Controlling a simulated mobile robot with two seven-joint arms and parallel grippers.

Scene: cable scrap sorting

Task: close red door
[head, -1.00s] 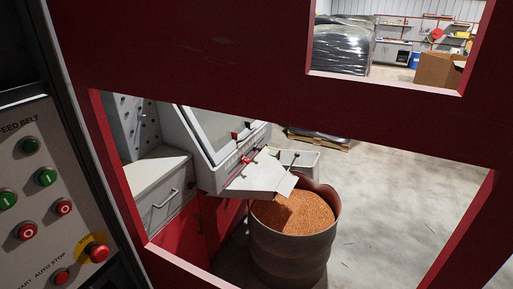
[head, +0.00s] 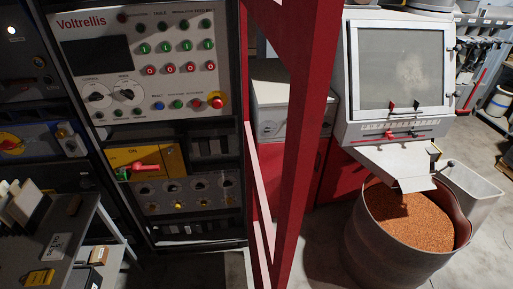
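The red door (head: 306,120) is a red frame with open cut-outs, seen at a steep angle as a narrow upright band in the middle of the head view. It stands between the control cabinet (head: 140,64) on the left and the grey machine (head: 399,75) on the right. Its top and its far edge run out of the picture or are unclear. I cannot tell whether it touches the cabinet. Neither of my grippers is in view, and no hand is seen on the door.
A drum (head: 363,237) full of copper-coloured granules stands under the machine's chute at the right. A grey bin (head: 472,190) is beside it. A shelf rack (head: 85,235) with small items is at the lower left. Some concrete floor is clear at the far right.

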